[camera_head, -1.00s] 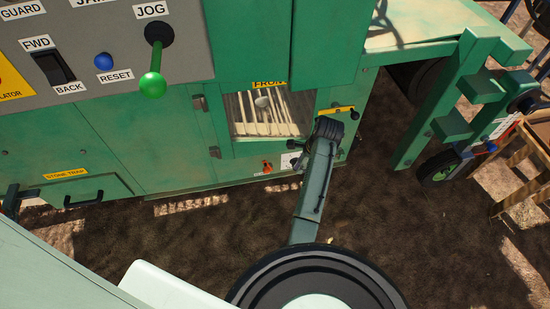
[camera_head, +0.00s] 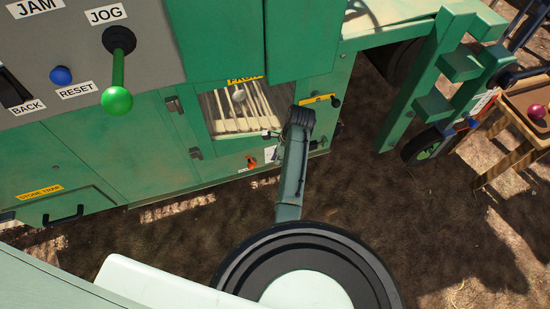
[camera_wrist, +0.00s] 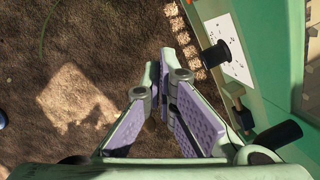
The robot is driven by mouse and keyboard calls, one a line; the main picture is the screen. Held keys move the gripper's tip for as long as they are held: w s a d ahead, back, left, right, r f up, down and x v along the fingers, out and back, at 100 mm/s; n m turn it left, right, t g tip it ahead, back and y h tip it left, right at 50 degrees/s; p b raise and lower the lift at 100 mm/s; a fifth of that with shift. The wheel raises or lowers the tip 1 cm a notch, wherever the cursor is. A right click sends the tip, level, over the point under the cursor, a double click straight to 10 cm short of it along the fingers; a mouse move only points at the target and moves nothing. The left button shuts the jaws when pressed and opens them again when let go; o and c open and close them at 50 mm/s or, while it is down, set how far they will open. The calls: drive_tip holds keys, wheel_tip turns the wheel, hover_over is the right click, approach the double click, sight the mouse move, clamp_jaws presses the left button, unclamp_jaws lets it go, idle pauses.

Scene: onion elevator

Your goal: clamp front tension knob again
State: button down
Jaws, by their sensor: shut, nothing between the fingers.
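In the wrist view my gripper (camera_wrist: 161,80) is shut and empty, its lavender-padded fingers meeting at the tips above the soil. A black knob (camera_wrist: 215,56) sticks out from a white dotted plate on the green machine, right of and apart from the fingertips. I take it for the front tension knob. The white plate (camera_wrist: 229,46) also shows in the head view (camera_head: 271,154), low on the machine beside my arm. My arm hides the gripper in the head view.
A black cylinder (camera_wrist: 281,136) and a brass-coloured fitting (camera_wrist: 241,117) lie close to the gripper's right. An orange knob (camera_head: 251,162) sits low under the front window (camera_head: 240,108). A green wheeled frame (camera_head: 425,110) and wooden table (camera_head: 530,105) stand right. Bare soil is open below.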

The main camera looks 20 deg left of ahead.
sight(253, 166)
drive_tip(key=a+f, duration=0.5)
drive_tip(key=f, duration=0.2)
drive_tip(key=shift+s+a+b, duration=0.35)
drive_tip(key=shift+a+b, duration=0.05)
drive_tip(key=shift+s+a+p, duration=0.15)
drive_tip(key=shift+a+p, duration=0.05)
drive_tip(key=shift+p, duration=0.25)
